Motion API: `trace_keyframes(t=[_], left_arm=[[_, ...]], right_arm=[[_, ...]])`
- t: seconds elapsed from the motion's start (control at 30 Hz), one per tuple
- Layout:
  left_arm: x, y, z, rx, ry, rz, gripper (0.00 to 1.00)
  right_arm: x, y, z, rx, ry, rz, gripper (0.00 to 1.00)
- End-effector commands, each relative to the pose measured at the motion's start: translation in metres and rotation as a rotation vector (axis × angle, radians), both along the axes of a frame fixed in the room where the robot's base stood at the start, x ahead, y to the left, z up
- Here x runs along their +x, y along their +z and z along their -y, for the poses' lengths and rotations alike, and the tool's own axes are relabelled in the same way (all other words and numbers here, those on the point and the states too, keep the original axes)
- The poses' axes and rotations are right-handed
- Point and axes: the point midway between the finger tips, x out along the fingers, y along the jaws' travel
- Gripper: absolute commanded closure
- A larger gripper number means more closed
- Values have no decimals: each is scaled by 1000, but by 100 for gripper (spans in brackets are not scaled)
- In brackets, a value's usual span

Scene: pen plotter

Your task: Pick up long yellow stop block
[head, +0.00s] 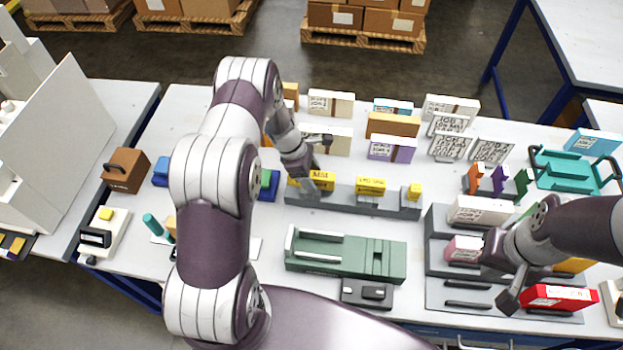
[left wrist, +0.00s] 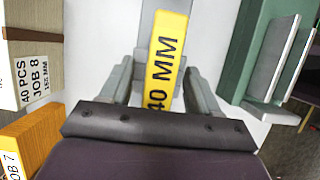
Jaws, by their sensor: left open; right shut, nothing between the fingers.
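A long yellow block (head: 322,180) with dark lettering sits at the left end of a grey rack (head: 345,202) in the head view. My left gripper (head: 312,188) is open and low over this block, partly covering it. In the left wrist view, a yellow block (left wrist: 166,50) marked "40 MM" lies between the spread fingers of my left gripper (left wrist: 160,88), with its near end hidden by the gripper body. Two other yellow blocks, one long (head: 370,185) and one short (head: 413,192), sit further right on the rack. My right gripper (head: 508,300) is shut and empty at the right.
A green fixture (head: 345,255) lies in front of the rack. Labelled boxes (head: 392,149) stand behind it. A grey stepped stand (head: 438,275) with pink and red boxes is under my right arm. A teal tray (head: 570,175) stands at the far right.

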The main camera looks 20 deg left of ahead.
Motion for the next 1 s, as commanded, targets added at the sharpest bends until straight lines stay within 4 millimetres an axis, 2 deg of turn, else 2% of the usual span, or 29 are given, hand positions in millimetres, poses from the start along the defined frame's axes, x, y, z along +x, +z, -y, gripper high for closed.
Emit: trace_keyframes(t=[0.3, 0.37, 0.4, 0.5, 0.77, 0.87, 1.0], left_arm=[[0, -1, 0, 0, 0, 0, 38], [0, -1, 0, 0, 0, 0, 58], [0, -1, 0, 0, 0, 0, 71], [0, -1, 0, 0, 0, 0, 99], [0, 1, 0, 0, 0, 0, 99], [0, 8, 0, 0, -1, 1, 99], [1, 23, 0, 1, -1, 3, 99]], right_arm=[[0, -1, 0, 0, 0, 0, 100], [0, -1, 0, 0, 0, 0, 100], [0, -1, 0, 0, 0, 0, 100], [0, -1, 0, 0, 0, 0, 100], [0, 1, 0, 0, 0, 0, 100], [0, 7, 0, 0, 0, 0, 100], [0, -4, 0, 0, 0, 0, 100]])
